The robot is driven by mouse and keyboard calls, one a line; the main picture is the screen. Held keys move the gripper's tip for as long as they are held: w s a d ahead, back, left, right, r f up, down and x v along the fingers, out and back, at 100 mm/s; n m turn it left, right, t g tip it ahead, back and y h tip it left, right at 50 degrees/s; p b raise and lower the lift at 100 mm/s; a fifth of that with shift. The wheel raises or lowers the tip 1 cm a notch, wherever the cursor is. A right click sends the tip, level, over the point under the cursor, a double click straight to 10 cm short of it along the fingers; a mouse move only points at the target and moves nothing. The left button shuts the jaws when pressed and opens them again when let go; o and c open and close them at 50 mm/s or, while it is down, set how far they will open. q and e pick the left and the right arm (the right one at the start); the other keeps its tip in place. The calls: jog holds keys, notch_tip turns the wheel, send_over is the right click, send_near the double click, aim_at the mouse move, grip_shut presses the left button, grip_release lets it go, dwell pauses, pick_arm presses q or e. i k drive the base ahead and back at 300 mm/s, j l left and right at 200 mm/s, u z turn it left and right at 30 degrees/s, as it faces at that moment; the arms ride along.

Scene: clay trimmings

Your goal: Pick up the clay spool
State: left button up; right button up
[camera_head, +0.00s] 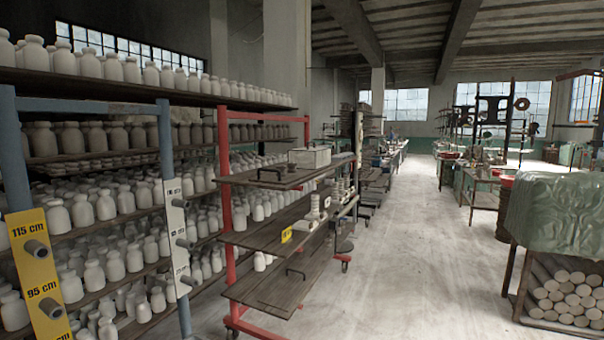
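Small pale pieces stand on the middle shelf of a red-framed cart. One is a narrow upright piece on a wider base (314,207), a little like a spool. Behind it is a group of stacked pale discs (340,188). They are too small and far off for me to tell which, if any, is the clay spool. Neither of my grippers shows in the head view, so I cannot see their state.
The red-framed cart (224,170) has wooden shelves, a pale box (309,157) and a yellow tag (286,236). Racks of pale bottles (80,210) fill the left. A green-covered stack (560,210) stands right. The pale floor (400,270) between is clear.

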aim_at(282, 167)
jog(key=i+u, duration=0.1)
jog(key=u, duration=0.5)
jog(key=i+l+u, duration=0.15)
jog(key=i+l, duration=0.15)
jog(key=i+l+u, duration=0.35)
jog(key=l, duration=0.35)
jog(key=i+l+u, duration=0.2)
jog(key=i+l, duration=0.15)
jog(key=i+l+u, duration=0.15)
jog(key=l, duration=0.3)
